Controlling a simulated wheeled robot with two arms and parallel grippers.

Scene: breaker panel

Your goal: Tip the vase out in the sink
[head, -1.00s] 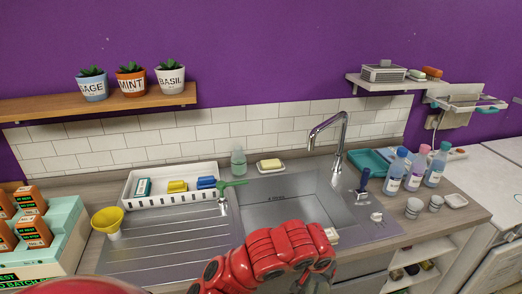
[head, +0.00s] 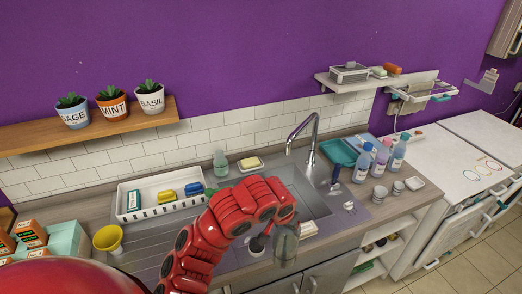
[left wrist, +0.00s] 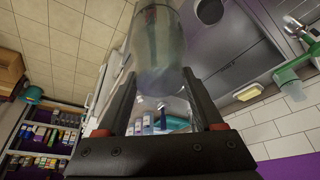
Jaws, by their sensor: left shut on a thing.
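My left gripper (head: 268,238) is shut on a translucent, greyish-green glass vase (head: 285,245) at the front edge of the sink unit. The vase looks roughly upright in the head view, and I cannot tell what is inside it. In the left wrist view the vase (left wrist: 157,45) sits between the two dark fingers (left wrist: 158,90). The steel sink (head: 312,198) lies behind the vase, with its tall tap (head: 311,135) at the back. My red left arm hides the left part of the basin. My right gripper is not in view.
A shelf with potted herbs (head: 112,103) hangs above.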

